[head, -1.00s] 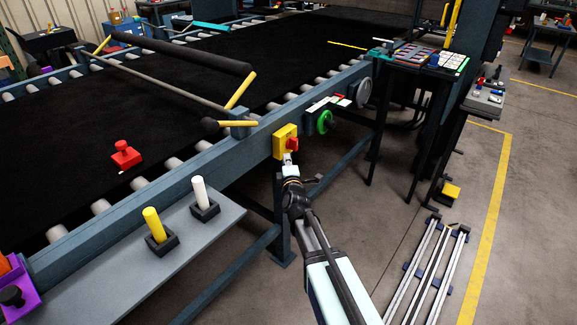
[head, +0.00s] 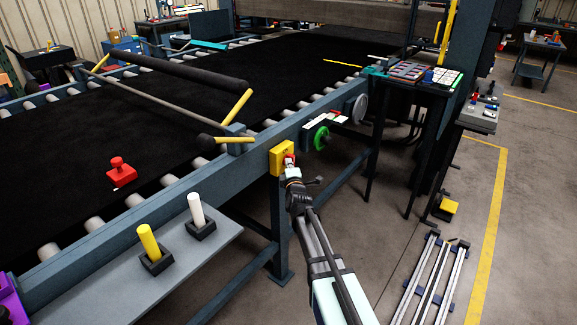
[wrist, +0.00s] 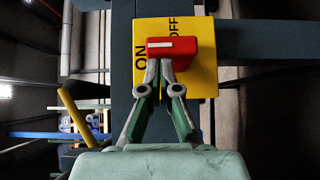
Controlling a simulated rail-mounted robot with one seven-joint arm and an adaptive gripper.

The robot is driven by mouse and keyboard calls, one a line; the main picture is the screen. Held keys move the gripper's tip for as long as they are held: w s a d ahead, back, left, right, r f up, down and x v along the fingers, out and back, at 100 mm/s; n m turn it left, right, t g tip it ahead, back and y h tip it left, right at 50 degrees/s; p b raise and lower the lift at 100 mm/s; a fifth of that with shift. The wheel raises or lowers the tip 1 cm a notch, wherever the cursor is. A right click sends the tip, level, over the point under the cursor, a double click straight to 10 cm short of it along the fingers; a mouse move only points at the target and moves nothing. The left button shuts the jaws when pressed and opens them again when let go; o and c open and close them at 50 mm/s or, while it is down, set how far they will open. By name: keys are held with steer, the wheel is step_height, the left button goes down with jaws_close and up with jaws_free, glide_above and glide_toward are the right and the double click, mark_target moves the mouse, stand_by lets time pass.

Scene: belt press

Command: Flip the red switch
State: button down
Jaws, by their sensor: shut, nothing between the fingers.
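The red switch (wrist: 180,48) sits on a yellow plate (wrist: 205,80) marked ON and OFF in the wrist view. Its white line points toward the ON side. The fingertips of my gripper (wrist: 160,66) are together at the switch's lower edge, touching or nearly touching it, with nothing held between them. In the head view the yellow box (head: 277,157) is on the side rail of the belt frame. My gripper (head: 290,168) is right in front of it and partly hides the red switch (head: 288,160).
A green knob (head: 321,138) and a grey round disc (head: 358,108) are farther along the rail. A shelf (head: 195,262) with a yellow and a white handle juts out at left. A red object (head: 121,171) lies on the black belt.

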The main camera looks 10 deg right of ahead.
steer(key=shift+r+p, duration=0.3)
steer(key=shift+p, duration=0.7)
steer(key=shift+w+f+m+p, duration=0.1)
steer(key=shift+m+p, duration=0.2)
steer(key=shift+p, duration=0.1)
